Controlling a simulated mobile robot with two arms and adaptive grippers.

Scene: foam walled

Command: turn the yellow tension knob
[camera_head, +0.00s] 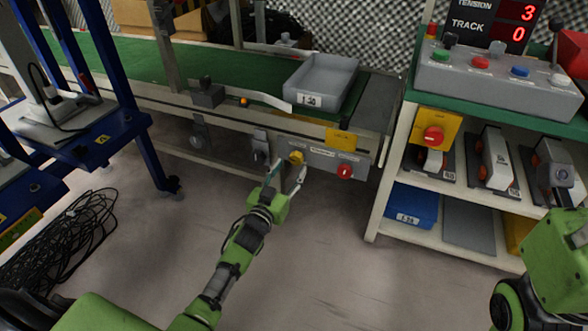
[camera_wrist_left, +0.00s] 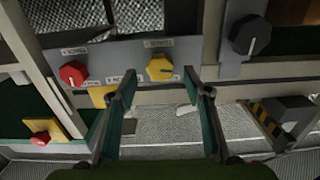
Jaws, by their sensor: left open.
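The yellow tension knob (camera_head: 296,157) sits on the grey panel (camera_head: 322,160) on the conveyor's front side. In the left wrist view the yellow knob (camera_wrist_left: 160,68) lies just beyond and between the fingertips. My left gripper (camera_head: 286,174) is open, its two fingers pointing at the panel just below the knob. The left wrist view shows its fingers (camera_wrist_left: 158,82) spread wide with nothing between them. I cannot tell whether a fingertip touches the knob. The display (camera_head: 497,18) reads TENSION 3 and TRACK 0. My right gripper is not in view.
A red knob (camera_head: 345,171) is right of the yellow one on the same panel. A grey tray (camera_head: 322,80) stands on the green conveyor belt (camera_head: 225,65). A shelf unit with a button box (camera_head: 498,78) stands right. Black cables (camera_head: 75,235) lie on the floor at left.

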